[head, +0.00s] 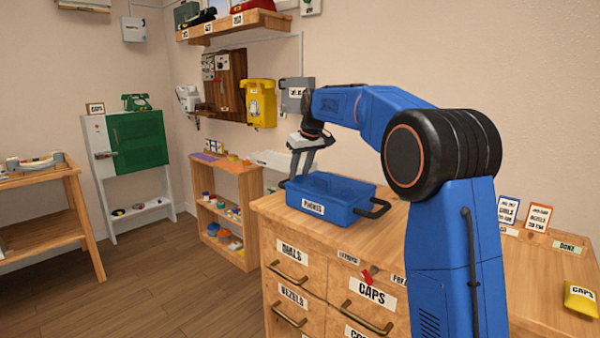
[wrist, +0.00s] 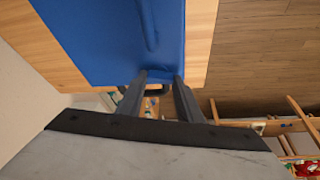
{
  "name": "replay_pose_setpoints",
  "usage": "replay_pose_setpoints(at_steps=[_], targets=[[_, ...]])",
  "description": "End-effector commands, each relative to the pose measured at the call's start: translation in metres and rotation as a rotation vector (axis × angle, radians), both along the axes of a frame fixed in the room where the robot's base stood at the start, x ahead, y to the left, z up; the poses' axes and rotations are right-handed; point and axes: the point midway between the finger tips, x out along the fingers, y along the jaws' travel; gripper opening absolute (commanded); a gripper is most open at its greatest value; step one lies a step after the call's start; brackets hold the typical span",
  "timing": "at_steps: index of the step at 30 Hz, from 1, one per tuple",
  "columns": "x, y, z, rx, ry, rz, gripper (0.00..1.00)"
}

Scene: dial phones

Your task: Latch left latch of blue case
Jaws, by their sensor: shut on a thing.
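A blue open-topped bin (head: 338,212) labelled PHONES stands on the wooden drawer cabinet, with a dark handle at each end. My gripper (head: 298,174) points down at the bin's left end. In the wrist view, the two fingers (wrist: 163,80) are at the edge of the blue bin (wrist: 110,35), with the dark left handle (wrist: 155,91) between them. The gripper is shut on this handle. The fingers hide part of it. I cannot make out a blue case with latches in either view.
The wooden cabinet (head: 280,213) has labelled drawers and a red key-like piece (head: 368,275) at its front. A yellow CAPS pouch (head: 581,299) lies at the right. A yellow wall phone (head: 260,102) hangs behind. A low shelf (head: 228,212) stands left of the cabinet.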

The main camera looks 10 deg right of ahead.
Motion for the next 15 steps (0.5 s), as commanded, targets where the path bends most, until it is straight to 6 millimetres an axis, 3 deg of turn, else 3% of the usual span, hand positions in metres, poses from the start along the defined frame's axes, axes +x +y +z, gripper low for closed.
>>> replay_pose_setpoints(at_steps=[15], targets=[[-0.0001, 0.0047, 0.0002, -0.001, -0.002, -0.488, 0.1]])
